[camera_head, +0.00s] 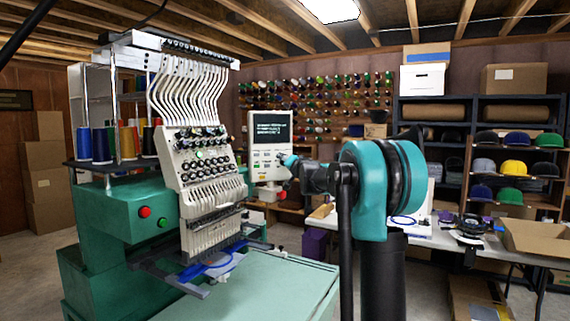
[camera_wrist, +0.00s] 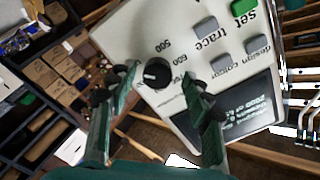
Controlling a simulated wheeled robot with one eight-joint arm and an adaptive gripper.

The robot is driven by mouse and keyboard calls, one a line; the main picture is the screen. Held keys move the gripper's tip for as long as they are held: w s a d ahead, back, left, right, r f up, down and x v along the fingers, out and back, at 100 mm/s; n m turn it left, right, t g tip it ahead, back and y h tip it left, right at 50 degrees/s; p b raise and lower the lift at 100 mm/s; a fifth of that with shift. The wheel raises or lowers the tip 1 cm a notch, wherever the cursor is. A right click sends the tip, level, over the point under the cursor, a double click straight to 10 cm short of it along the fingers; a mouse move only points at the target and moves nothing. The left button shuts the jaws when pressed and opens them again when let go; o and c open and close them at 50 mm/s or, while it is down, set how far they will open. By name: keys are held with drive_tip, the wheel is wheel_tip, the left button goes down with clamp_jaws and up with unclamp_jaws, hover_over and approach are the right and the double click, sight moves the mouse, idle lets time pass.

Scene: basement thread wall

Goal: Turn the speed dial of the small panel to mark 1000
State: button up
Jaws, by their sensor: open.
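The small panel (camera_head: 262,168) is a pale upright box with a dark screen, to the right of the green embroidery machine's head in the head view. In the wrist view the panel (camera_wrist: 215,45) appears tilted. Its black round speed dial (camera_wrist: 156,72) has printed numbers beside it; 500 and 600 are readable, and higher marks are partly hidden by a finger. A small light mark shows on the dial, but I cannot tell which number it points to. My gripper (camera_wrist: 159,78) is open, its two fingers on either side of the dial; contact is unclear. In the head view my gripper (camera_head: 288,160) is at the panel's right side.
Grey buttons (camera_wrist: 206,28) and a green button (camera_wrist: 243,6) are near the dial, and the panel's screen (camera_wrist: 226,118) is beside the right finger. The embroidery machine (camera_head: 130,210) stands left of the panel. A cluttered table (camera_head: 445,238) and shelves of caps stand at the right.

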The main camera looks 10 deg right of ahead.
drive_tip(key=v, duration=1.2)
drive_tip(key=shift+s, duration=0.1)
drive_tip(key=s+d+f+m+g+h, duration=0.1)
drive_tip(key=s+d+f+g+h, duration=0.2)
drive_tip(key=s+d+f+h, duration=0.5)
drive_tip(key=s+d+f+g+h, duration=0.1)
drive_tip(key=s+d+f+g, duration=0.15)
drive_tip(key=s+f, duration=1)
drive_tip(key=s+a+f+n+g+y, duration=0.2)
drive_tip(key=s+a+f+n+g, duration=0.2)
drive_tip(key=s+f, duration=0.7)
drive_tip(key=s+a+f+n+g+y, duration=0.3)
drive_tip(key=s+a+f+g, duration=0.1)
drive_tip(key=s+f, duration=0.8)
wheel_tip(320, 180, down, 2)
drive_tip(key=shift+a+f+n, duration=0.1)
drive_tip(key=shift+a+n, duration=0.3)
drive_tip(key=shift+a, duration=0.1)
